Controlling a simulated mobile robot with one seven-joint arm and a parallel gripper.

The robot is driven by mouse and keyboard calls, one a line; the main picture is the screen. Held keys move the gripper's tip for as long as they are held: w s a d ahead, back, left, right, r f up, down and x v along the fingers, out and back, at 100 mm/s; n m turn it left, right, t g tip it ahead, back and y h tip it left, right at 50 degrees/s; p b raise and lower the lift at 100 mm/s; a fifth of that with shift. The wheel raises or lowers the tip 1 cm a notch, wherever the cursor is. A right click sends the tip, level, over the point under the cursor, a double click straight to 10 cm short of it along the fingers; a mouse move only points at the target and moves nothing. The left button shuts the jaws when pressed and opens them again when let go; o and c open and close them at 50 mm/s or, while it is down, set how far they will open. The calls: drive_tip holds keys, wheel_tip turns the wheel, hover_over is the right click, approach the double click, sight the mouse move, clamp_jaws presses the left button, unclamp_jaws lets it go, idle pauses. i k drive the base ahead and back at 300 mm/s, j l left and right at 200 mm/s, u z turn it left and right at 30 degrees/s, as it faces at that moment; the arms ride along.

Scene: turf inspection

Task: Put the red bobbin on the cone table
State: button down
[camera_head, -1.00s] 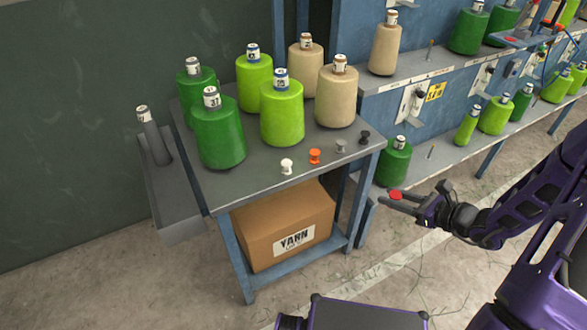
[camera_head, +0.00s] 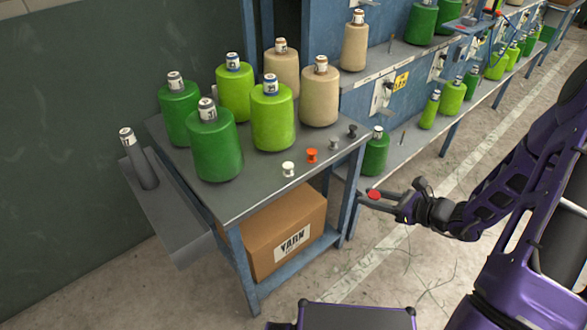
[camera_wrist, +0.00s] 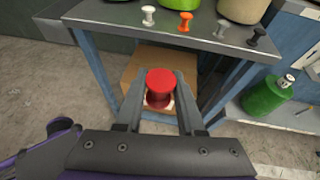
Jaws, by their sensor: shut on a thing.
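The red bobbin (camera_wrist: 160,86) is held between the two fingers of my gripper (camera_wrist: 160,100), upright in the wrist view. In the head view the bobbin shows as a small red disc (camera_head: 374,195) at the tips of my gripper (camera_head: 376,197). My gripper is to the right of the cone table (camera_head: 240,200), in front of its right legs, lower than its top and apart from it. On the table's front right part stand a white bobbin (camera_head: 288,169), an orange bobbin (camera_head: 311,155), a grey bobbin (camera_head: 334,144) and a dark bobbin (camera_head: 352,131).
Several green and tan yarn cones (camera_head: 216,142) fill the table's back and left. A yarn box (camera_head: 284,232) sits on its lower shelf. A grey tray (camera_head: 165,215) with a bare tube (camera_head: 139,160) adjoins the left side. A blue machine (camera_head: 410,75) with cones stands behind right.

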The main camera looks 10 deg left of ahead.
sight(234, 207)
drive_tip(key=j+z, duration=0.15)
drive_tip(key=j, duration=0.65)
drive_tip(key=k+j+z, duration=0.2)
drive_tip(key=j, duration=0.6)
drive_tip(key=i, duration=0.1)
